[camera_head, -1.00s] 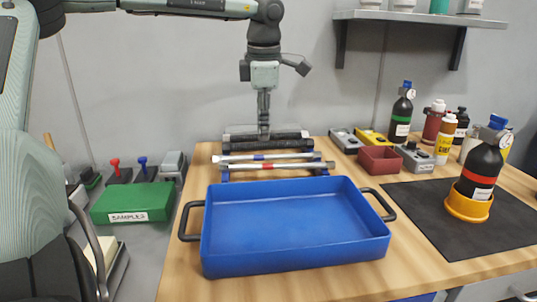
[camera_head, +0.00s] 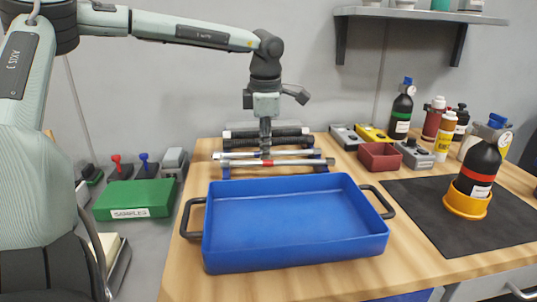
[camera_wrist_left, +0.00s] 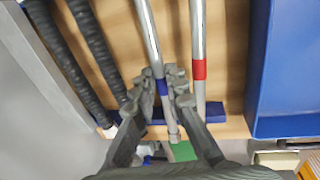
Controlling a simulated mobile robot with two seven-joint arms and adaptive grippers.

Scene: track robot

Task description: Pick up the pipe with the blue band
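The pipe with the blue band (camera_head: 235,155) is a silver tube lying across a blue rack on the bench behind the blue tray. Its blue band shows in the left wrist view (camera_wrist_left: 162,87). My left gripper (camera_head: 265,153) points straight down at the middle of this pipe. In the left wrist view its fingertips (camera_wrist_left: 161,73) stand one on each side of the pipe, close to the band. I cannot tell whether they press on it. The pipe still lies on the rack. My right gripper is not in view.
A silver pipe with a red band (camera_head: 290,163) lies parallel, just in front. Dark ribbed pipes (camera_head: 285,141) lie behind. An empty blue tray (camera_head: 295,257) fills the front. A dark red bin (camera_head: 380,157) and bottles stand right; a green box (camera_head: 134,199) is left.

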